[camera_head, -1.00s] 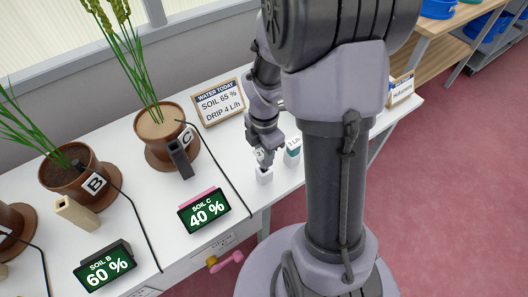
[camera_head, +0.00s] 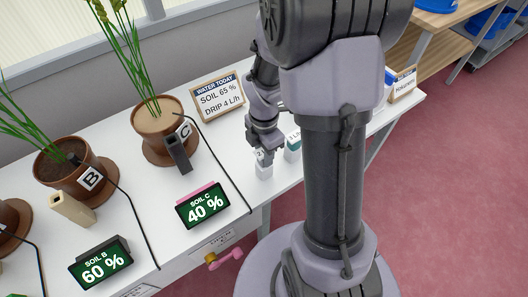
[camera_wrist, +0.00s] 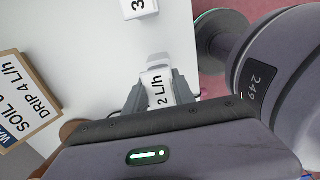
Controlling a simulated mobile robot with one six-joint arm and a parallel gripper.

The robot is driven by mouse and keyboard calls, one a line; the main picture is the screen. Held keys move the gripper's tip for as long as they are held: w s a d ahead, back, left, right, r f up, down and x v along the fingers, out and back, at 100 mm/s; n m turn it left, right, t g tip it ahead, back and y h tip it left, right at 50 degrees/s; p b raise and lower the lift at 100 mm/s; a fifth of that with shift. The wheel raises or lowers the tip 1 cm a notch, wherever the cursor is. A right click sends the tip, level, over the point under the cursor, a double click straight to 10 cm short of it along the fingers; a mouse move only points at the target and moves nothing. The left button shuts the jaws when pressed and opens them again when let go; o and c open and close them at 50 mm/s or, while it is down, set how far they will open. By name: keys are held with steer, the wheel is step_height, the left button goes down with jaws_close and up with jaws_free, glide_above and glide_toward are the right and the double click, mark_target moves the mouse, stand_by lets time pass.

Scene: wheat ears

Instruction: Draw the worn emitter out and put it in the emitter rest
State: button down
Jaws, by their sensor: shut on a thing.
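My gripper (camera_head: 264,155) points down over the white bench, at its front edge near my column. In the wrist view my gripper (camera_wrist: 160,92) is shut on a white piece labelled "2 L/h" (camera_wrist: 162,88), which stands between the two grey fingers. In the head view a small white block (camera_head: 264,171) shows directly under the fingertips, at or near the bench top. I cannot tell whether the piece is lifted, nor whether it is the worn emitter. No emitter rest can be made out for certain.
A white, green-marked block (camera_head: 293,147) stands close right of the gripper. Pot C (camera_head: 160,140) and pot B (camera_head: 75,170) stand left with plants and black tubes. The soil C display (camera_head: 202,205) and the water sign (camera_head: 218,97) stand nearby. Bench between is partly clear.

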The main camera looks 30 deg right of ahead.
steer(key=shift+f, duration=0.45)
steer(key=c, duration=1)
jaws_free()
steer(key=shift+o, duration=0.2)
step_height(320, 180, up, 18)
steer(key=f+p, duration=0.1)
steer(key=p, duration=0.7)
steer(key=s+a+r+m+t+b, duration=0.1)
steer(key=s+a+r+m+t, duration=0.1)
steer(key=a+m, duration=0.3)
steer(key=s+a+r+m+t+y+b, duration=0.1)
steer(key=s+a+r+m, duration=0.3)
steer(key=m, duration=0.6)
steer(key=s+a+r+m+t+y+b, duration=0.1)
steer(key=s+a+r+m+t+b, duration=0.1)
steer(key=s+a+r+m, duration=0.2)
steer(key=s+a+m, duration=0.1)
steer(key=m, duration=0.2)
steer(key=shift+s+a+m+t, duration=0.2)
steer(key=shift+a+m+t, duration=0.1)
steer(key=shift+m+t, duration=0.1)
